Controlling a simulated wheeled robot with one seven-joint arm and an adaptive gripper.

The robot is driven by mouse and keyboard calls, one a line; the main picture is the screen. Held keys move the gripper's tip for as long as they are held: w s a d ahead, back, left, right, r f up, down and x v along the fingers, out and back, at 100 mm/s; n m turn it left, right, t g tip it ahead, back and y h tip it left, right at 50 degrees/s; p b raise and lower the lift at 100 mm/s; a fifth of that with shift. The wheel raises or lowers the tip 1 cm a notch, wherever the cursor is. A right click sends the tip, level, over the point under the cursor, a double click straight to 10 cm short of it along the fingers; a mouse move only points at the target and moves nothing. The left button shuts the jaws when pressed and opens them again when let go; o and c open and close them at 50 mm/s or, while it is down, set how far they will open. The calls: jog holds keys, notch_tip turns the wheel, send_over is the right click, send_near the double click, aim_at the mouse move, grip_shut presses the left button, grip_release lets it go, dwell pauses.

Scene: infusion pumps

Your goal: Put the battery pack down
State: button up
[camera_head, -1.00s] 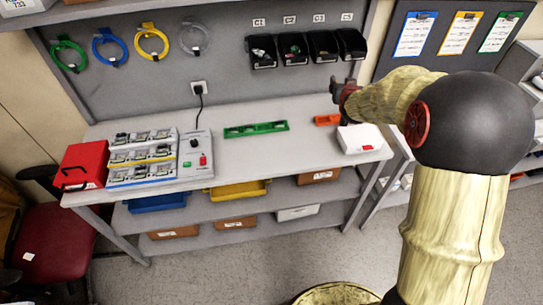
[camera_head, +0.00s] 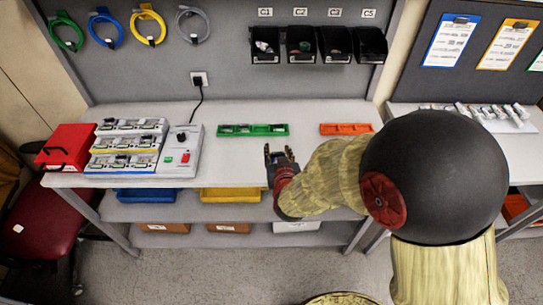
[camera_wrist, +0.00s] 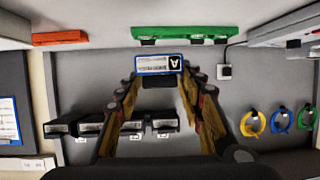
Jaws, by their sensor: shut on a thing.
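My gripper (camera_head: 280,155) is over the front part of the workbench, right of its middle. In the wrist view its fingers (camera_wrist: 158,78) are shut on a battery pack (camera_wrist: 155,65), which has a blue edge and a pale label with a letter A. In the head view the pack is too small and dark to make out clearly. A green tray (camera_head: 253,130) with dark items lies behind and left of the gripper; it also shows in the wrist view (camera_wrist: 180,34). An orange tray (camera_head: 346,129) lies behind and to the right.
A charger rack (camera_head: 125,146) with several slots, a grey control unit (camera_head: 180,150) and a red case (camera_head: 66,147) stand at the left of the bench (camera_head: 225,160). Black bins (camera_head: 300,46) and coiled cables hang on the back panel. The bench around the green tray is clear.

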jog(key=s+a+r, duration=0.2)
jog(key=s+a, duration=0.1)
jog(key=m+h+b, duration=0.1)
jog(key=b, duration=0.4)
send_over(262, 158)
jog(key=f, duration=0.8)
jog(key=shift+s+d+f, duration=0.1)
jog(key=shift+s+f, duration=0.25)
jog(key=shift+w+f+b, duration=0.2)
jog(key=shift+f+b, duration=0.1)
jog(key=shift+f, duration=0.7)
jog(key=shift+w+f+b, duration=0.2)
jog(key=shift+f+b, duration=0.05)
jog(key=shift+f, duration=0.7)
jog(key=shift+f, duration=0.2)
jog(key=o, duration=1.2)
jog(key=shift+r, duration=0.15)
